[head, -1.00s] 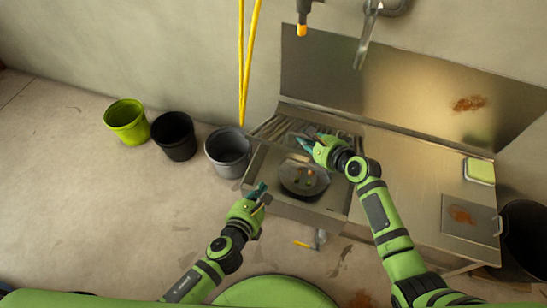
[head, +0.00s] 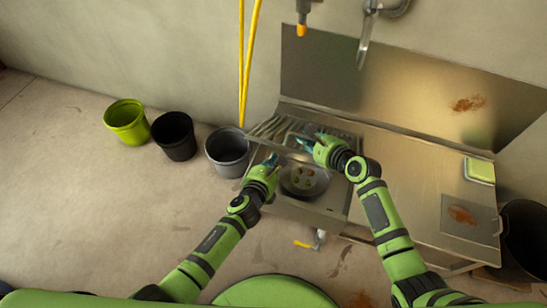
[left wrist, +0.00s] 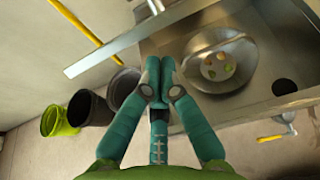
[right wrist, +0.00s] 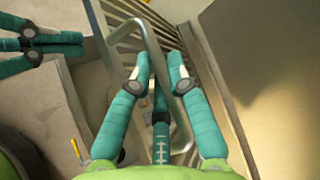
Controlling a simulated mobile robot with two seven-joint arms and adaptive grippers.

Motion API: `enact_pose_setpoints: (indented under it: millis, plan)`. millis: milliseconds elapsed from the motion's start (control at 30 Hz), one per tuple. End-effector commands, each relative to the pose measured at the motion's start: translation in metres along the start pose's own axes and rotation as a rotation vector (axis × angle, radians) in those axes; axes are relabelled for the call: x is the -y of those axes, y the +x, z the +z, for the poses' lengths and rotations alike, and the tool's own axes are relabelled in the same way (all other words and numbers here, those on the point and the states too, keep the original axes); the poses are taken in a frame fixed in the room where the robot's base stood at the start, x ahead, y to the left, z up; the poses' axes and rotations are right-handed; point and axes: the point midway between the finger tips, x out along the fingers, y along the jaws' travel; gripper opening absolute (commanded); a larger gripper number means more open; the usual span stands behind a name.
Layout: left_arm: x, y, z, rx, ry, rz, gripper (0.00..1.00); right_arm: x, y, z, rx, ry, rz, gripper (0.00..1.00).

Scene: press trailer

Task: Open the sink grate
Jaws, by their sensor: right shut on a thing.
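The slatted metal sink grate (head: 268,127) is at the back of the sink basin (head: 312,213), and its slats (right wrist: 178,42) show in the right wrist view. My right gripper (head: 307,145) is above the basin. In the right wrist view its fingers (right wrist: 160,68) are shut on a metal bar of the grate's frame. My left gripper (head: 273,160) is over the left side of the basin. In the left wrist view its fingers (left wrist: 162,72) are together with nothing visible between them. The grate's exact tilt is hard to tell.
A round metal pan (head: 296,187) with several small coloured spots is in the basin. Grey (head: 228,152), black (head: 174,136) and lime (head: 127,121) buckets stand to the left.

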Motion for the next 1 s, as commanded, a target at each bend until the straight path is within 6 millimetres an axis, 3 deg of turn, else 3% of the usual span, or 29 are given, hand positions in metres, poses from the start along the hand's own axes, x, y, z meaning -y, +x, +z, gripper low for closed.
enact_pose_setpoints:
  millis: [500, 700, 1000]
  plan:
    - [0.000, 0.002, 0.008, -0.003, 0.000, -0.001, 0.00, 0.003, 0.000, 0.001, 0.002, 0.003, -0.008, 0.00]
    - [-0.001, 0.005, 0.026, 0.004, 0.005, -0.002, 0.00, 0.003, 0.000, 0.001, 0.002, 0.003, -0.008, 0.00]
    - [0.000, 0.007, 0.036, 0.009, 0.000, -0.001, 0.00, -0.002, 0.000, 0.002, 0.003, 0.005, 0.003, 0.00]
